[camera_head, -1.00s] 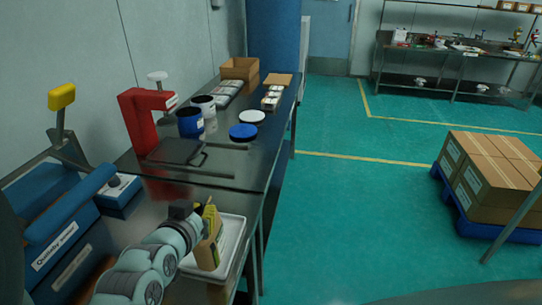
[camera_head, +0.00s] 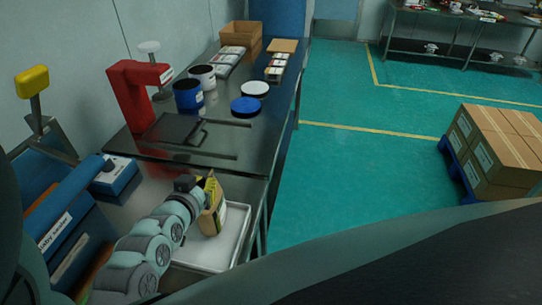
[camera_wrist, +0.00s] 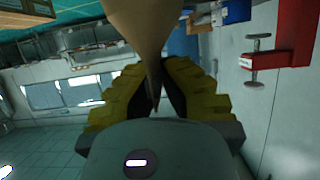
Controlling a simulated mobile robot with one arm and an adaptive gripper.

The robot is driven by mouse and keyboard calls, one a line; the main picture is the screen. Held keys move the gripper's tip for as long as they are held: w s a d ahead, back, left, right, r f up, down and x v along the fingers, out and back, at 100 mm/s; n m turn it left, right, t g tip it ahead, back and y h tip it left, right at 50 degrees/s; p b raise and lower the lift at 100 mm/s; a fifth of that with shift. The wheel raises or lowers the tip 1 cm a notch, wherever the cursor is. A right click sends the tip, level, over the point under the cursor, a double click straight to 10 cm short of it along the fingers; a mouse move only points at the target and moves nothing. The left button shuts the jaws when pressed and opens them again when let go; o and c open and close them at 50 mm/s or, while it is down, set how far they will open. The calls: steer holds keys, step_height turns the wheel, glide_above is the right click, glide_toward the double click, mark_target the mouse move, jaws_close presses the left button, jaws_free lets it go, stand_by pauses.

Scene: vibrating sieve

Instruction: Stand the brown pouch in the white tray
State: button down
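The brown pouch (camera_head: 211,221) is upright, with a slight tilt, in front of the white tray's floor in the head view. I cannot tell whether its bottom touches the tray. The white tray (camera_head: 242,232) lies on the near end of the steel bench, partly hidden by my arm and the pouch. My gripper (camera_head: 212,190) has its yellow fingers at the pouch's upper part. In the wrist view, the yellow fingers (camera_wrist: 158,80) close on both sides of the pouch (camera_wrist: 145,25), which narrows between them.
A blue-grey machine (camera_head: 65,215) with a blue control box (camera_head: 116,176) stands left of my arm. Behind are a red stand (camera_head: 132,95), a dark plate (camera_head: 175,130), tubs (camera_head: 187,94) and lids (camera_head: 245,106).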

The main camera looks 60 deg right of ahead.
steer(key=shift+f, duration=0.15)
steer(key=c, duration=1.7)
jaws_free()
steer(key=o, duration=0.6)
steer(key=shift+c, duration=0.2)
